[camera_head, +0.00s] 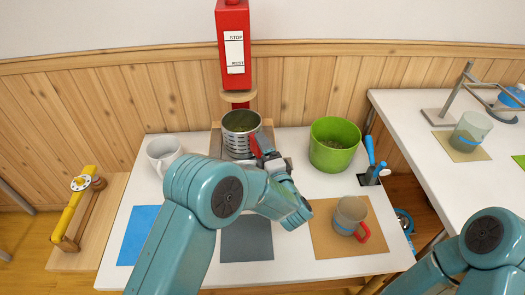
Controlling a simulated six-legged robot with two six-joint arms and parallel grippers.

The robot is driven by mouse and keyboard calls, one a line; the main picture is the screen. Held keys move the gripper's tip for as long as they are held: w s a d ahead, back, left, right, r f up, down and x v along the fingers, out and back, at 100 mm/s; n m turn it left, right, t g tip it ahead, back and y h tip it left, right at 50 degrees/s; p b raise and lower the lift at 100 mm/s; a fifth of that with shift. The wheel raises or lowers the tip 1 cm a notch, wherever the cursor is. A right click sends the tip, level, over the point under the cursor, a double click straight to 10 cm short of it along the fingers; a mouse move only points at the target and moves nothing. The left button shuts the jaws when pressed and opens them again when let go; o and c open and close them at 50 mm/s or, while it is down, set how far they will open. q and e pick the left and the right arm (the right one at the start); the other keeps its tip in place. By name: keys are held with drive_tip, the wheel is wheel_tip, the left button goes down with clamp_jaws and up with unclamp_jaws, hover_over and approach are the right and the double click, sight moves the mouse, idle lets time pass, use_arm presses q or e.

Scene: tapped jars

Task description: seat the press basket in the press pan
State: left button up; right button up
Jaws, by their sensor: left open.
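The press basket (240,123), a ribbed silver metal cylinder with an open top, stands upright at the back of the white table, below the red press. It sits over a grey and brown base (216,140) that looks like the press pan; my arm and the basket hide much of it, so I cannot tell how the basket's bottom meets it. My left gripper (262,152) is open at the basket's right front side, its red fingertip close to or touching the wall. My right arm shows at the lower right, but its gripper is out of view.
The red press (233,45) has a round wooden plate (238,96) just above the basket. A white mug (163,153) stands left; a green bucket (333,145) stands right. A jug with a red handle (348,216) is on a tan mat. The blue mat (139,235) is bare.

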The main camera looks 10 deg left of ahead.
use_arm(q)
drive_tip(key=shift+s+a+f, duration=0.1)
drive_tip(key=shift+a+f, duration=0.15)
drive_tip(key=shift+f, duration=0.15)
drive_tip(key=shift+r+p, duration=1.3)
drive_tip(key=shift+r, duration=0.3)
drive_tip(key=shift+d+f+b, duration=0.15)
drive_tip(key=shift+f+b, duration=0.2)
drive_tip(key=shift+f, duration=0.15)
drive_tip(key=shift+d+f+b, duration=0.15)
drive_tip(key=shift+f+b, duration=0.15)
drive_tip(key=shift+f, duration=0.2)
drive_tip(key=shift+d+f, duration=0.1)
drive_tip(key=shift+f, duration=0.05)
